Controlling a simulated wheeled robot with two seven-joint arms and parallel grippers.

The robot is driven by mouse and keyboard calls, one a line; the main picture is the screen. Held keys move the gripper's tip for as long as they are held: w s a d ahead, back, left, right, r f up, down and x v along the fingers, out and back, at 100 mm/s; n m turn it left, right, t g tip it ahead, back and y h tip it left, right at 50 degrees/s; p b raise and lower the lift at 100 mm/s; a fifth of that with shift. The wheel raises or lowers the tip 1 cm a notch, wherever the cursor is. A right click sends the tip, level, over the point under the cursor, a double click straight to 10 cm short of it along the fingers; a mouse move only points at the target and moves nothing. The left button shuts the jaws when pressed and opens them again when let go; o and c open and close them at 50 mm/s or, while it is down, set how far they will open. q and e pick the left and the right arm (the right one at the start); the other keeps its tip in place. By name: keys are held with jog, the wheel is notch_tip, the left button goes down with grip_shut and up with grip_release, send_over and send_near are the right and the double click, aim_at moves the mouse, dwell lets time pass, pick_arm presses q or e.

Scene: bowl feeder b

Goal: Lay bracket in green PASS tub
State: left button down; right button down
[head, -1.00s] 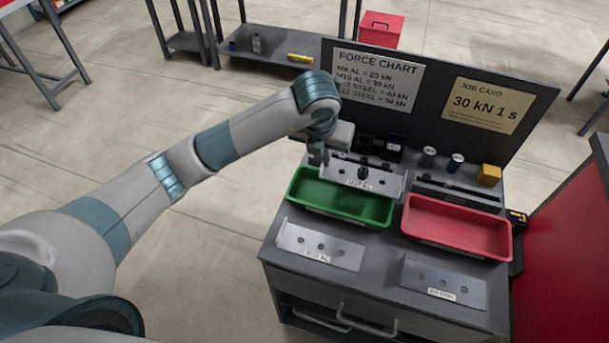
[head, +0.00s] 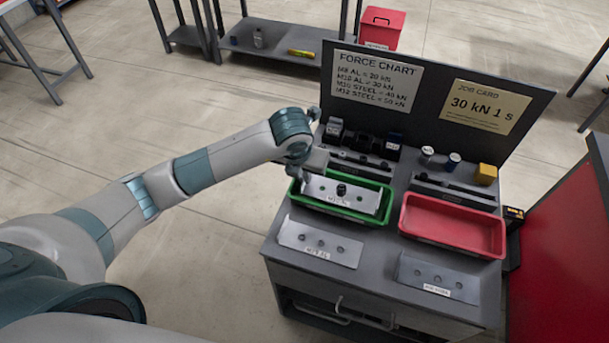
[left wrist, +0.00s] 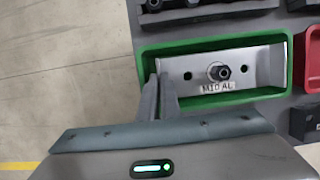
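The bracket (head: 359,197) is a grey metal plate with a dark bolt at its middle and an M10 AL label. It lies within the outline of the green tub (head: 290,195), with green rim showing around it; whether it touches the floor is unclear. The left wrist view shows the bracket (left wrist: 248,68) inside the green tub (left wrist: 215,42). My left gripper (head: 298,172) is at the bracket's left end. In the left wrist view its fingers (left wrist: 159,82) are close together, one on each side of the bracket's left edge. My right gripper is out of view.
A red tub (head: 453,225) stands to the right, empty. Two more plates, one at front left (head: 320,244) and one at front right (head: 438,278), lie on the bench. Dark fixtures and a yellow block (head: 485,174) stand behind, below the chart board (head: 430,105).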

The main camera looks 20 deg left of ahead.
pick_arm(q)
jog(key=shift+f, duration=0.65)
jog(key=shift+f, duration=0.4)
jog(key=shift+f+b, duration=0.25)
jog(key=shift+b, duration=0.3)
jog(key=shift+s, duration=0.1)
jog(key=c, duration=2.3)
grip_release()
jog(key=shift+f, duration=0.1)
jog(key=shift+r, duration=0.2)
